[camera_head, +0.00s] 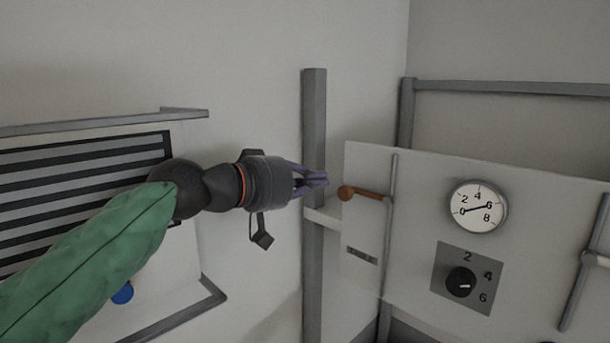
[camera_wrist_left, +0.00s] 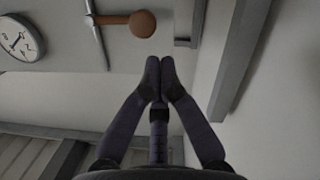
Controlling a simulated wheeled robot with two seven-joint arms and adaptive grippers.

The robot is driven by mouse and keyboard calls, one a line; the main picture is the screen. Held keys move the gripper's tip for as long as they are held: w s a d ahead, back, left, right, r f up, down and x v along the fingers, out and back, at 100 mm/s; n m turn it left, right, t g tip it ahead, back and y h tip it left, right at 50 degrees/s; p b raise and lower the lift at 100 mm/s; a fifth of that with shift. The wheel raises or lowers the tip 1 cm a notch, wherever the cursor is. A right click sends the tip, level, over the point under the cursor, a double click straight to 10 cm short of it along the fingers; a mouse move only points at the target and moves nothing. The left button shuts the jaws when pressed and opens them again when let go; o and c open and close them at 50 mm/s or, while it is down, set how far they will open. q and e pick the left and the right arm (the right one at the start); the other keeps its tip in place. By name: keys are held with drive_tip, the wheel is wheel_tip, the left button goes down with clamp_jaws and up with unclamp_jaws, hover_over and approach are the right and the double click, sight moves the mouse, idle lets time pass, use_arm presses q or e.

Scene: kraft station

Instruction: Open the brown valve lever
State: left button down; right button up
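The brown valve lever (camera_head: 368,194) lies nearly level on a thin grey vertical pipe (camera_head: 390,220) on the white panel, its round knob at the left end. In the left wrist view the brown lever (camera_wrist_left: 125,21) is beyond my fingertips, near the top. My left gripper (camera_head: 322,180) points right, just left of the knob, with a small gap apparent between them. In the left wrist view the fingertips of my left gripper (camera_wrist_left: 160,70) are together with nothing between them. My right gripper is not seen.
The white panel (camera_head: 420,180) carries a gauge (camera_head: 478,206) and a black dial (camera_head: 461,282). A grey post (camera_head: 314,120) stands behind my left gripper. A striped dark grille (camera_head: 80,170) and a blue knob (camera_head: 122,293) are at the left.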

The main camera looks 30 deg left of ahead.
use_arm(q)
drive_tip(key=p+x, duration=0.1)
drive_tip(key=x, duration=0.4)
drive_tip(key=shift+w+d, duration=0.2)
drive_tip(key=shift+w, duration=0.1)
drive_tip(key=shift+f, duration=0.1)
